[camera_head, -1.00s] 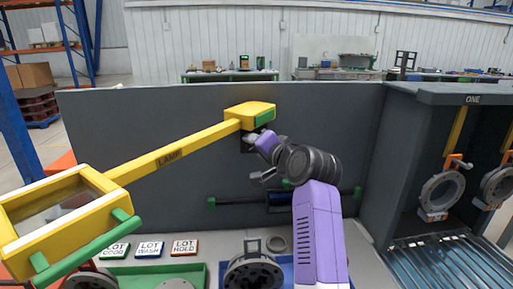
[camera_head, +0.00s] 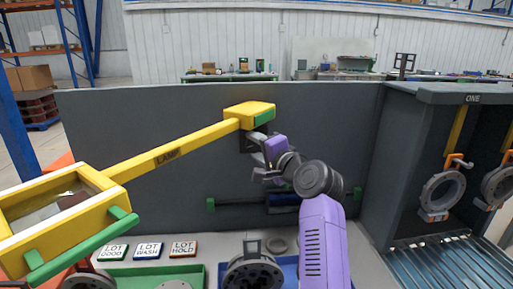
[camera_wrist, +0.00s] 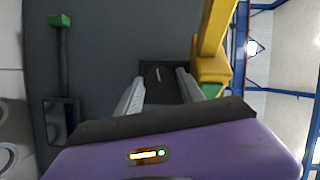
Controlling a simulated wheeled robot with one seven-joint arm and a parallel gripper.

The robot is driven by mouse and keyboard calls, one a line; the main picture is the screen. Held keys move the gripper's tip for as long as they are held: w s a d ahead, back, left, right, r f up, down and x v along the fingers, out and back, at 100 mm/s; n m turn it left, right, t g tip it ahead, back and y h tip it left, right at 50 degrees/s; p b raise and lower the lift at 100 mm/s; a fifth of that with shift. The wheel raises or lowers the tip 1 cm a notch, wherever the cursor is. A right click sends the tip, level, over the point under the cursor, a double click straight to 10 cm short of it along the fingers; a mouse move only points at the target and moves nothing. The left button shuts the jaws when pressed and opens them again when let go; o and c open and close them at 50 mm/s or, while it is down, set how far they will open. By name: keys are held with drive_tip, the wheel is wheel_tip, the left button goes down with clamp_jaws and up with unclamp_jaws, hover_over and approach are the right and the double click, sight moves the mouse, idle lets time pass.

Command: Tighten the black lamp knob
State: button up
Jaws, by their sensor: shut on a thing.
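The black lamp knob (camera_wrist: 160,75) sits between my gripper's two grey fingers in the wrist view, with a small pale line on its face. My gripper (camera_wrist: 158,92) is shut on it. In the head view my gripper (camera_head: 257,148) is just below the yellow arm end, against the dark panel, and mostly hides the knob. The yellow lamp arm (camera_head: 180,152), marked LAMP, slopes down left from there to a yellow frame (camera_head: 60,222) with green bars.
A dark upright panel (camera_head: 150,115) stands behind. A horizontal bar with green ends (camera_head: 211,205) is below my gripper. LOT plates (camera_head: 148,250), a green tray (camera_head: 205,277) and a blue tray (camera_head: 290,268) lie in front. A bay marked ONE (camera_head: 450,97) bounds the right.

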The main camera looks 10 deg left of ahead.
drive_tip(key=shift+f, duration=0.1)
drive_tip(key=o, duration=1.4)
drive_tip(key=shift+c, duration=0.2)
drive_tip(key=b+v, duration=0.1)
drive_tip(key=v, duration=0.6)
drive_tip(key=shift+s+d, duration=0.2)
drive_tip(key=shift+s, duration=0.15)
